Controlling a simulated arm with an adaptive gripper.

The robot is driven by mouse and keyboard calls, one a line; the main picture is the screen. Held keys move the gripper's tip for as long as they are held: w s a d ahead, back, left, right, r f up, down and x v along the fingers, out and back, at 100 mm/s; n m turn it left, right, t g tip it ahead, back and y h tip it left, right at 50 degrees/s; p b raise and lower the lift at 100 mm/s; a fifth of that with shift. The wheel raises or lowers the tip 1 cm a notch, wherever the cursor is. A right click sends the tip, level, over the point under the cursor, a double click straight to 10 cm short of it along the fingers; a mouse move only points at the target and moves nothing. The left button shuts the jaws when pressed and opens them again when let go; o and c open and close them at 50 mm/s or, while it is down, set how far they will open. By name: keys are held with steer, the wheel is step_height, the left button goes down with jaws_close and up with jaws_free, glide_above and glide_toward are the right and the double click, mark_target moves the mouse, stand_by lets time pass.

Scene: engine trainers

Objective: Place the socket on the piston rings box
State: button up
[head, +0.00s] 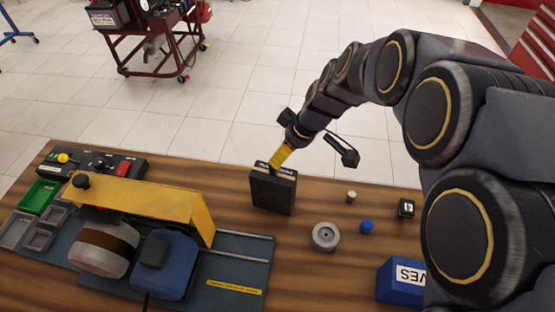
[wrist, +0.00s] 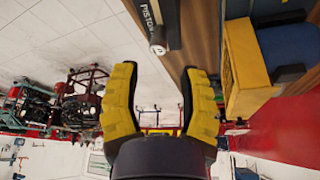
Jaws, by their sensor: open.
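The piston rings box (head: 272,194) is black and stands upright on the wooden bench in the head view, with white lettering along its top. In the wrist view the lettered side of the box (wrist: 148,15) reads "PISTON". A small silver-grey cylinder with a pale round end, seemingly the socket (wrist: 157,46), shows at the box's lettered face in the wrist view. Its exact contact is unclear, and my fingers hide that spot in the head view. My gripper (head: 277,163) is at the box's top. In the wrist view my gripper (wrist: 160,73) is open, with nothing between its yellow fingers.
A blue box (head: 398,283) is at the front right. A yellow-topped machine (head: 150,205) fills the left.

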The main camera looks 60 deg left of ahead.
steer(key=v, duration=0.4)
steer(key=shift+d+r, duration=0.1)
steer(key=shift+r, duration=0.05)
steer(key=shift+w+d, duration=0.1)
steer(key=w+d+r+m+h, duration=0.15)
steer(key=d+m, duration=0.35)
steer(key=d, duration=0.6)
steer(key=w+d+r+m, duration=0.1)
steer(key=d+r+m, duration=0.25)
steer(key=d, duration=0.75)
steer(key=s+d+m+h, duration=0.1)
steer(key=s+d+m, duration=0.5)
steer(key=d, duration=0.3)
steer(key=s+d+m+h, duration=0.1)
steer(key=s+d+m, duration=0.6)
steer(key=d, duration=0.3)
steer(key=shift+f+g+h, duration=0.3)
steer(key=shift+f+h, duration=0.05)
